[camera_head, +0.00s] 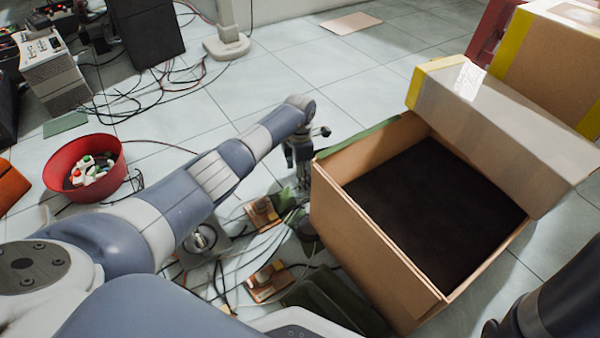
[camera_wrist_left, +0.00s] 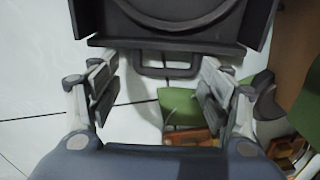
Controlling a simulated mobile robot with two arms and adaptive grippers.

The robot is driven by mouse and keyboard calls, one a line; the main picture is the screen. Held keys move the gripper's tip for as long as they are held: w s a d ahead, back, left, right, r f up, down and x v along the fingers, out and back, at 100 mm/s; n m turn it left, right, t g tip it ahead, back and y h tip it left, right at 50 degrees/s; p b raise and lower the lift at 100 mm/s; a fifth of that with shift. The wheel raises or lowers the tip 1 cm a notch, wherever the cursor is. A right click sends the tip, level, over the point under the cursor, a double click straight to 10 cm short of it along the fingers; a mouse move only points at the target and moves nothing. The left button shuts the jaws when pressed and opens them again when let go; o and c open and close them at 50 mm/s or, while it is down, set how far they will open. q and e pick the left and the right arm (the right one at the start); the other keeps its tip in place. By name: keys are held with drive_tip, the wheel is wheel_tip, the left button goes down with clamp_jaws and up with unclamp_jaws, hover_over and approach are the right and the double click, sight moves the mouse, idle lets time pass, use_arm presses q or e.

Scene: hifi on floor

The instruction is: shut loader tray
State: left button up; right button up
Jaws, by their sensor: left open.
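The loader tray (camera_wrist_left: 175,45) shows in the left wrist view as a dark tray with raised side walls and a curved groove. A small dark loop (camera_wrist_left: 168,72) stands out from its front edge. My left gripper (camera_wrist_left: 160,78) is open, with one finger on each side of the loop and a gap on both sides. In the head view the left gripper (camera_head: 300,160) points down beside the left wall of a cardboard box. I cannot make out the tray in the head view. My right gripper is out of view.
The open cardboard box (camera_head: 360,235) stands close right of the left gripper, with a dark interior. Cables and small circuit boards (camera_head: 268,282) lie on the floor below the arm. A red bowl (camera_head: 84,172) stands left.

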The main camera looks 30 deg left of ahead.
use_arm(q)
wheel_tip(320, 180, up, 12)
idle(0.5)
drive_tip(key=shift+s+f, duration=0.1)
